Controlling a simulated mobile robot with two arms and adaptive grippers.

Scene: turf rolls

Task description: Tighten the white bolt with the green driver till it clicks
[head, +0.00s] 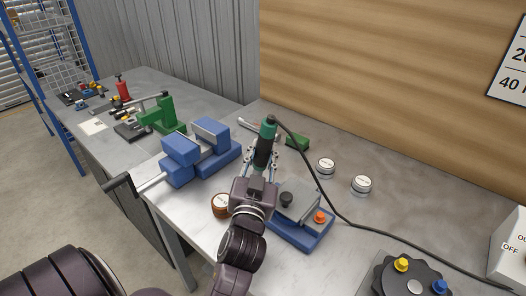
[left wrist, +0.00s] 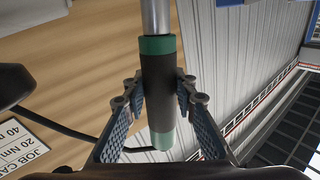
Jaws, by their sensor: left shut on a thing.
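The green driver (head: 268,130) has a dark middle and green ends, with a black cable at its top. My left gripper (head: 261,164) is shut around its dark middle and holds it roughly upright above the bench. In the left wrist view the driver (left wrist: 158,92) stands between the finger pads, its silver shaft toward the top edge. A small white piece (head: 415,287), possibly the white bolt, shows on a dark round plate (head: 386,280) at the bottom right, well apart from the driver. The plate also has a yellow and a blue bolt. My right gripper is not in view.
A blue vise (head: 181,150) stands left of my gripper. A blue fixture (head: 300,232) with an orange knob lies just right of my wrist. Two white-topped round tins (head: 326,166) stand behind. The cable crosses the bench toward a switch box (head: 510,250) at right.

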